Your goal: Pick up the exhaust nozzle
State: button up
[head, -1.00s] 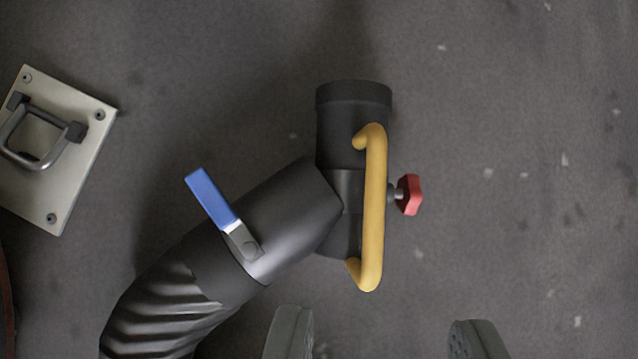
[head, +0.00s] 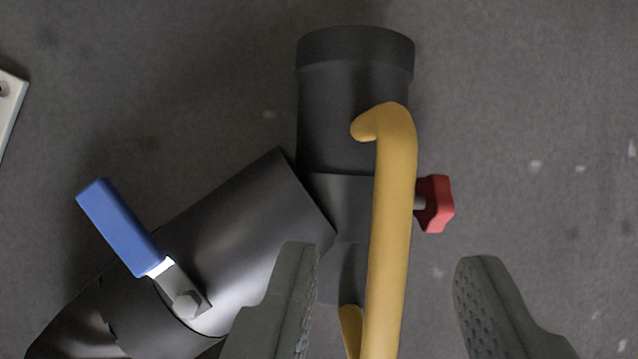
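The exhaust nozzle (head: 350,120) is a black pipe piece lying on the grey floor, with its round end at the top. A yellow bar handle (head: 392,230) runs along it, and a red knob (head: 435,204) sticks out on its right. A black angled pipe (head: 240,235) with a blue lever (head: 122,226) joins it from the lower left. My gripper (head: 385,275) is open, with one grey finger on each side of the yellow handle's lower part. Neither finger visibly touches the handle. The handle's lower end is out of frame.
The corner of a pale metal plate (head: 8,105) shows at the left edge. The floor (head: 540,110) to the right of the nozzle is clear.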

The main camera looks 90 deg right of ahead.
aim_at(394, 250)
jog(key=shift+x, duration=2.35)
jog(key=shift+d, duration=0.2)
jog(key=shift+c, duration=0.5)
grip_shut()
